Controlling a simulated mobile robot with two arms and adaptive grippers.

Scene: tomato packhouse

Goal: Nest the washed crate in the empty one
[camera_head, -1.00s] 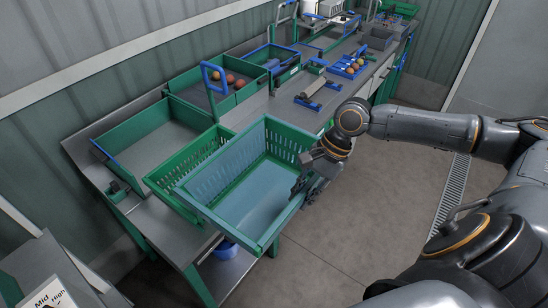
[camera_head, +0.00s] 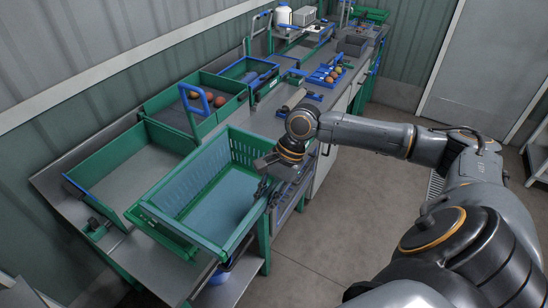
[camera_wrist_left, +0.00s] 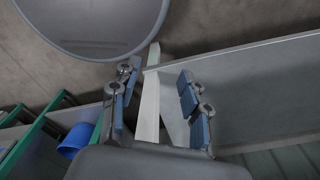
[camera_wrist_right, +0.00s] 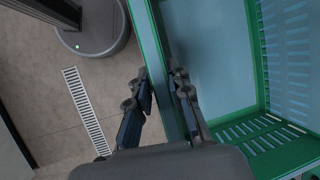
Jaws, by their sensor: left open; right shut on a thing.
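The washed crate (camera_head: 236,236), green with a wet-looking bluish inside, is at the front of the bench in the head view. My right gripper (camera_head: 267,190) is shut on its right rim; the right wrist view (camera_wrist_right: 165,85) shows one finger on each side of this rim. The empty crate (camera_head: 160,232) is green and mostly hidden under the washed crate; only an edge shows at the lower left. The crates look nearly lined up, but I cannot tell whether the washed one is fully seated. My left gripper (camera_wrist_left: 158,82) is open and empty, away from both crates.
A green-walled tray (camera_head: 97,163) stands left of the crates. A blue bucket (camera_wrist_left: 75,140) shows below the bench. A pale panel (camera_wrist_left: 250,85) is close to my left gripper.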

